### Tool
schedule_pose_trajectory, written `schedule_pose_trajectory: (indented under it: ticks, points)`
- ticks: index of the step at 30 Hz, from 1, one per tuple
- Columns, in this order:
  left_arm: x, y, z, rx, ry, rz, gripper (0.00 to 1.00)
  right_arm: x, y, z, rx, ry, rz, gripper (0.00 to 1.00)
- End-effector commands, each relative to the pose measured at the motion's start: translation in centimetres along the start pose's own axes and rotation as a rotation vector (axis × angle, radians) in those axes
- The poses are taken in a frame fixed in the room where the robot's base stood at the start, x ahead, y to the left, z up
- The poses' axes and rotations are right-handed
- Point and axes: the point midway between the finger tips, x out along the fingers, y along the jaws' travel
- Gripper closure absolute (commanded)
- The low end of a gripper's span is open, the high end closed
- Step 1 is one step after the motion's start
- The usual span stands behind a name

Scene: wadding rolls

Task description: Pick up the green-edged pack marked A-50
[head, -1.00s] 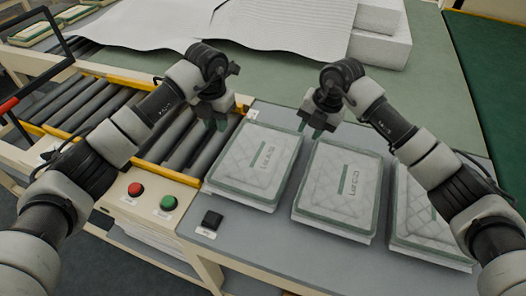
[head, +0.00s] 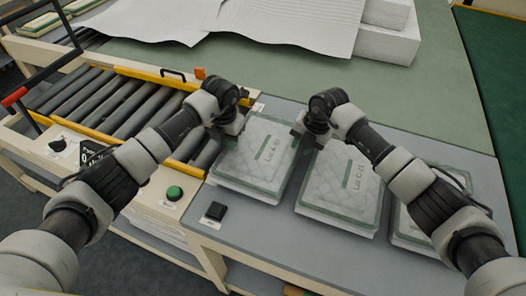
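The green-edged pack (head: 253,163) lies flat on the grey table in the head view. It is white and quilted, with a green strip and a label that looks like "Lot A-50", though the print is small. My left gripper (head: 227,130) is at its far left corner. My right gripper (head: 308,136) is at its far right side, by the gap to the neighbouring pack. Both grippers point downward. Their fingertips are mostly hidden, so I cannot tell whether they are open or touch the pack.
A second similar pack (head: 340,187), its label seemingly starting "Lot C", lies close on the right. A third pack (head: 408,229) is partly behind my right arm. A roller conveyor (head: 95,100) is at left. A green button (head: 174,193) and black block (head: 216,211) sit in front.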

Motion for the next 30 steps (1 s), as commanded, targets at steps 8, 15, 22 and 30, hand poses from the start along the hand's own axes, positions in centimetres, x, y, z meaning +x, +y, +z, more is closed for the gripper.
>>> schedule_pose_trajectory:
  ticks: [8,15,22,30]
  points:
    - [0.96,0.03,0.02,0.000,-0.001,0.001,0.74,1.00,0.01,-0.03,-0.001,0.000,0.000,0.70]
    - [0.94,0.02,0.01,0.000,-0.001,0.001,0.85,0.97,0.00,-0.02,0.000,0.000,0.000,0.81]
    - [0.94,0.02,0.00,0.000,-0.001,0.001,1.00,0.95,-0.01,-0.01,0.001,0.000,0.000,1.00]
    - [0.64,0.02,0.00,-0.001,-0.001,0.001,1.00,0.62,0.09,0.02,0.002,0.000,0.002,1.00]
